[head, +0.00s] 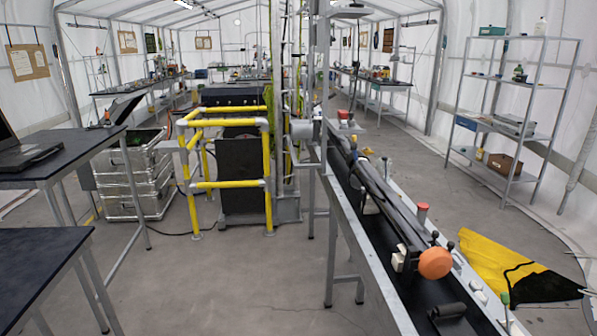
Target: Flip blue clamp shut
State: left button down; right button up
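No blue clamp can be made out in the head view. A long narrow bench (343,218) runs away from me at the right of centre. A long dark tube (385,200) with an orange end cap (435,263) lies along it. Small black-knobbed levers (450,246), a white block (398,262) and a red-topped post (422,212) are beside the tube; I cannot tell whether any is part of a clamp. Neither of my grippers is in view.
Dark-topped tables (40,262) stand at the left. A yellow rail frame (230,186) and stacked metal crates (135,180) stand behind. A yellow-and-black sheet (510,268) lies right of the bench. Shelves (500,130) line the right wall. The floor left of the bench is clear.

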aim_at(353, 147)
jog(key=i+z, duration=0.15)
jog(key=z, duration=0.15)
jog(key=i+j+u, duration=0.1)
jog(key=i+j, duration=0.2)
jog(key=i, duration=0.15)
jog(key=i+j, duration=0.3)
jog(key=i+j+u, duration=0.15)
jog(key=i+j, duration=0.15)
jog(key=i, duration=0.25)
jog(key=i+j+u, duration=0.1)
jog(key=i, duration=0.35)
jog(key=j, duration=0.1)
